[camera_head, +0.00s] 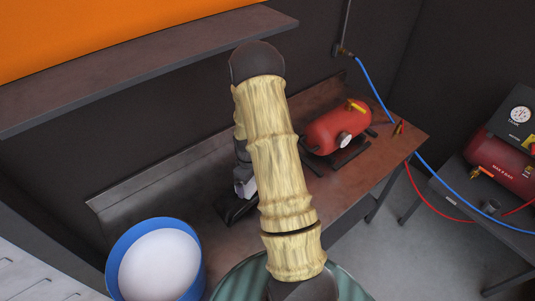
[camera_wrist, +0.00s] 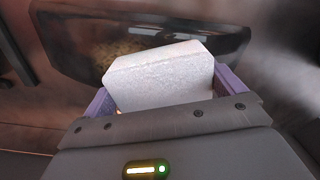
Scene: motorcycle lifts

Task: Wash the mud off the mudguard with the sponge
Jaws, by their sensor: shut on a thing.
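My gripper (camera_wrist: 166,96) is shut on a pale grey-white sponge (camera_wrist: 160,76), with a purple finger on each side of it. The black, glossy mudguard (camera_wrist: 215,42) lies beyond the sponge in the wrist view. A brown mud patch (camera_wrist: 115,50) shows on its left half, partly hidden by the sponge. I cannot tell whether the sponge touches the mudguard. In the head view my arm covers much of the bench, and a dark end of the mudguard (camera_head: 237,211) shows below my gripper (camera_head: 245,186).
The brown workbench (camera_head: 385,150) bears a red tank (camera_head: 338,127) right of my arm. A blue bucket (camera_head: 116,250) with white contents stands at lower left. A green ribbed container (camera_head: 235,281) is at the bottom. A shelf (camera_head: 150,68) overhangs; a blue hose (camera_head: 378,97) hangs at right.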

